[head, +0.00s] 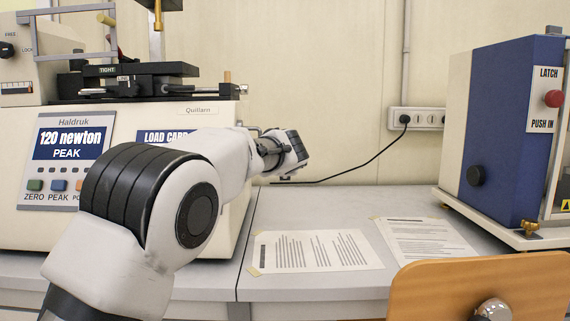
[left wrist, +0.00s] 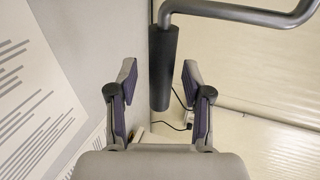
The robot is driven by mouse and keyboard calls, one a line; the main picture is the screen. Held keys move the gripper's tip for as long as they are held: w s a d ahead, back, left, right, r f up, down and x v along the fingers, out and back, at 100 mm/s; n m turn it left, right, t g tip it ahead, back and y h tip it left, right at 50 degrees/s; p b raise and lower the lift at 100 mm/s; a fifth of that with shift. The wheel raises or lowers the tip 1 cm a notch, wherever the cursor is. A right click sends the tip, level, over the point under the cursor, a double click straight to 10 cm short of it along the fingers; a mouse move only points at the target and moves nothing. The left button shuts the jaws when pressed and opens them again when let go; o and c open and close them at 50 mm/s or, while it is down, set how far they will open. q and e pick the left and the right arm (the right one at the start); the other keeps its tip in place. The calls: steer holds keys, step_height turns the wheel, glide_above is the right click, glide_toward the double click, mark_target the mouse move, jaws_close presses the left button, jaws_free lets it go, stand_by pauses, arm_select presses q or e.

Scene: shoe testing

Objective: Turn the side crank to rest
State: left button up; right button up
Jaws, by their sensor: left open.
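In the left wrist view the side crank shows as a bent grey rod along the top with a dark cylindrical grip (left wrist: 162,75) hanging from it. My left gripper (left wrist: 158,70) is open, with one finger on each side of the grip and a visible gap on both sides. Whether the grip lies fully between the fingertips in depth I cannot tell. In the head view my left arm reaches across the front of the Haldruk testing machine (head: 120,225) to its right side. My arm hides most of the crank there, and the left gripper's fingers cannot be made out. My right gripper is not in view.
Printed sheets (head: 318,251) lie on the grey table (head: 300,287) right of the machine. A blue and white machine (head: 500,130) stands at the right. A black cable runs to a wall socket (head: 417,119). A wooden chair back (head: 490,288) is at the front right.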

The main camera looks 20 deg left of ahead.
arm_select(q)
steer(key=v, duration=1.1)
steer(key=shift+s, duration=0.35)
steer(key=shift+d+r, duration=0.1)
